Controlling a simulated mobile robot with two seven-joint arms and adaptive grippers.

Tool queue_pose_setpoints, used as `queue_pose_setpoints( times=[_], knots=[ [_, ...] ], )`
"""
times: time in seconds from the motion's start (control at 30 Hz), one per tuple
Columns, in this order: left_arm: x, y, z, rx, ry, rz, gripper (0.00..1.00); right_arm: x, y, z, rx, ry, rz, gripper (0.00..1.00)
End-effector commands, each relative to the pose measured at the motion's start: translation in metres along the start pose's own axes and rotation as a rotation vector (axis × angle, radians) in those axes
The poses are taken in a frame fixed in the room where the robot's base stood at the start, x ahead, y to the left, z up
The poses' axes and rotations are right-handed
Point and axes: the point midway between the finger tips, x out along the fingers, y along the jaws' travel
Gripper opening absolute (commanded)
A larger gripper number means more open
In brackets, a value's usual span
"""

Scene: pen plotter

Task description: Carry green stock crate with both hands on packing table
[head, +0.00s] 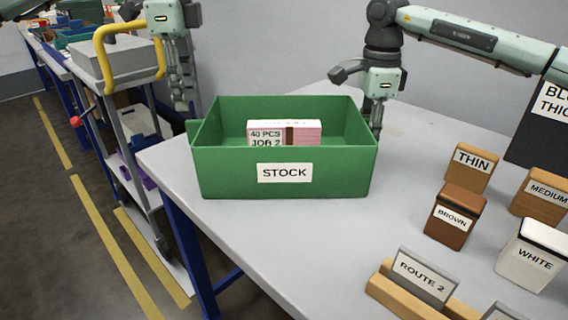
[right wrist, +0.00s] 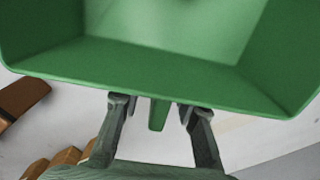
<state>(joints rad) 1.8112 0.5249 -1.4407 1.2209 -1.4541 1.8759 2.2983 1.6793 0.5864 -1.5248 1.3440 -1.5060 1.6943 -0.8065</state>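The green stock crate (head: 220,175) sits upright on the packing table (head: 300,235), near its left edge, with its STOCK label facing me. It holds a white and pink box (head: 270,136) marked "40 PCS JOB 2". My left gripper (head: 181,106) points down just above the crate's left handle tab (head: 192,126); its finger gap is unclear. My right gripper (head: 376,118) is at the crate's right side. In the right wrist view my right gripper (right wrist: 155,106) is open, its fingers on either side of the right handle tab (right wrist: 158,116), with gaps visible.
Labelled blocks THIN (head: 471,168), BROWN (head: 455,214), MEDIUM (head: 540,194) and WHITE (head: 530,256) stand to the right. A wooden ROUTE 2 holder (head: 420,290) is at the front. A cart with a yellow handle (head: 103,50) stands left of the table. The table between crate and blocks is clear.

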Motion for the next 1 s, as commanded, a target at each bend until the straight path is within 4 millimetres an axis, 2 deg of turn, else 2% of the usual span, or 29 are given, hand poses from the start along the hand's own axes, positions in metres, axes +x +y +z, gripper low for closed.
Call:
queue_pose_setpoints(
  times=[0.17, 0.5, 0.63, 0.8, 1.0],
  knots=[
    [-0.005, 0.000, 0.000, 0.001, 0.000, 0.000, 0.31, -0.012, -0.001, 0.000, 0.000, -0.001, -0.002, 0.32],
    [-0.005, 0.000, 0.000, 0.000, 0.000, 0.000, 0.31, -0.082, -0.001, 0.001, 0.000, -0.001, -0.003, 0.32],
    [-0.005, 0.000, 0.000, 0.000, 0.000, 0.000, 0.31, -0.103, 0.000, 0.000, 0.001, -0.001, -0.002, 0.32],
    [-0.005, 0.000, 0.000, 0.000, 0.000, 0.000, 0.31, -0.118, 0.000, 0.000, 0.000, -0.001, -0.001, 0.32],
    [-0.005, 0.000, 0.000, 0.000, 0.000, 0.000, 0.31, -0.121, 0.000, 0.000, 0.000, -0.001, 0.000, 0.32]
  ],
)
